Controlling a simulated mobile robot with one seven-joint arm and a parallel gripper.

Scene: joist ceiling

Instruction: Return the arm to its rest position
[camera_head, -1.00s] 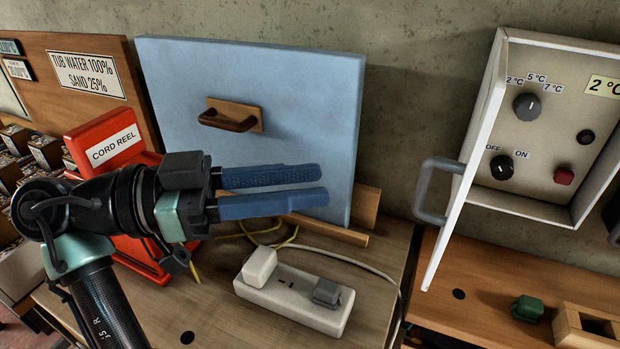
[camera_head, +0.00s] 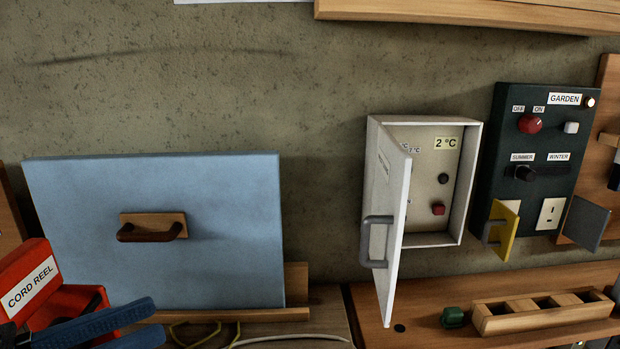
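My gripper (camera_head: 118,331) is at the bottom left, cut off by the frame edge. Only its two blue fingers show clearly. They are apart with nothing between them. They are in front of the red cord reel box (camera_head: 50,290) and below the blue panel (camera_head: 80,220) in the picture. The rest of my arm is out of view.
A white control box (camera_head: 472,185) has its door (camera_head: 393,230) swung open toward me. A dark green garden panel (camera_head: 530,150) with an open yellow flap (camera_head: 501,235) is to its right. A green plug (camera_head: 452,317) and wooden holder (camera_head: 540,320) sit on the bench.

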